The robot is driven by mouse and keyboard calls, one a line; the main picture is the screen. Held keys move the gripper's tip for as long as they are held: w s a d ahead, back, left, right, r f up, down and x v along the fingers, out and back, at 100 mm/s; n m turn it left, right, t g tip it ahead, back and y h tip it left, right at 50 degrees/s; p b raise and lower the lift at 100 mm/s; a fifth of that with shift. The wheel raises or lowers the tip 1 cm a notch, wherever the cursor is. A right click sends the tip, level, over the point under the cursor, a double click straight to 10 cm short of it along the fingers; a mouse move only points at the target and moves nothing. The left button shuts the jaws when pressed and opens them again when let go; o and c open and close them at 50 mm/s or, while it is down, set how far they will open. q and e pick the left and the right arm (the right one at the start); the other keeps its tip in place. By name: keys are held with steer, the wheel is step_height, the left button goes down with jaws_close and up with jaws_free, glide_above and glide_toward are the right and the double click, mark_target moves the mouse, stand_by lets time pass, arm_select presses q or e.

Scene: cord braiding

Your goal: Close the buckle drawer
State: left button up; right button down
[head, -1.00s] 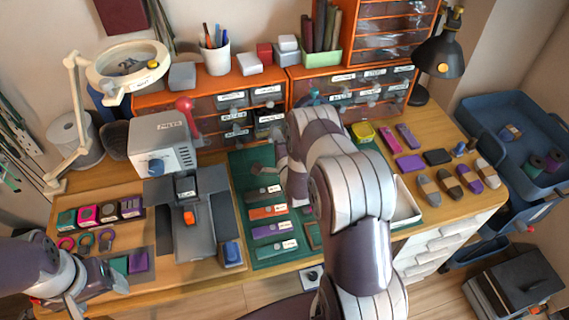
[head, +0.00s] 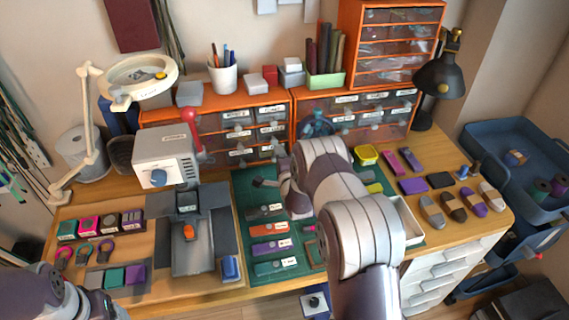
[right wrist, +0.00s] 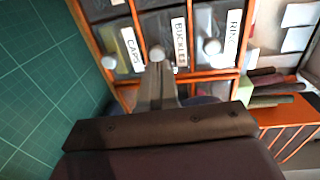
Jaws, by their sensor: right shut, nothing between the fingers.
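The buckle drawer (right wrist: 180,45) has a clear front, a round pale knob and a BUCKLES label. In the right wrist view it sits between the CAPS drawer (right wrist: 125,50) and a drawer labelled RIN… (right wrist: 220,40). Its front looks about level with theirs; a small gap cannot be ruled out. My right gripper (right wrist: 157,72) is shut and empty, its fingertips at the drawer's knob, touching it or very near. In the head view my right arm hides much of that hand. My left gripper (head: 112,306) is at the lower left, partly cut off; its jaws are unclear.
The orange drawer cabinet (head: 216,106) stands at the back of the desk, beside a second one (head: 293,118). A press (head: 165,148) stands left of the green mat (head: 245,215). A pale green box (head: 325,80) with rolls stands on the right cabinet.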

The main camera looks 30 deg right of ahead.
arm_select(q)
step_height(320, 180, up, 6)
steer(key=p, duration=0.6)
steer(key=shift+s+r, duration=0.15)
steer(key=shift+s, duration=0.15)
arm_select(e)
steer(key=s+a+r+n+g+y, duration=0.1)
steer(key=s+a+r+n+g, duration=0.3)
steer(key=s+n, duration=0.3)
steer(key=s+a+r+n+g+y, duration=0.1)
steer(key=s+a+r+n+g, duration=0.4)
steer(key=s, duration=1)
steer(key=s+a+r+n+g+y, duration=0.1)
steer(key=s+a+r+n+g, duration=0.3)
steer(key=s+n, duration=0.4)
steer(key=s+a+g, duration=0.1)
steer(key=s+g, duration=0.1)
steer(key=s, duration=0.1)
steer(key=shift+a+r+n+y, duration=0.25)
steer(key=shift+r+n+y, duration=0.1)
steer(key=shift+n+y, duration=0.05)
steer(key=shift+s, duration=0.1)
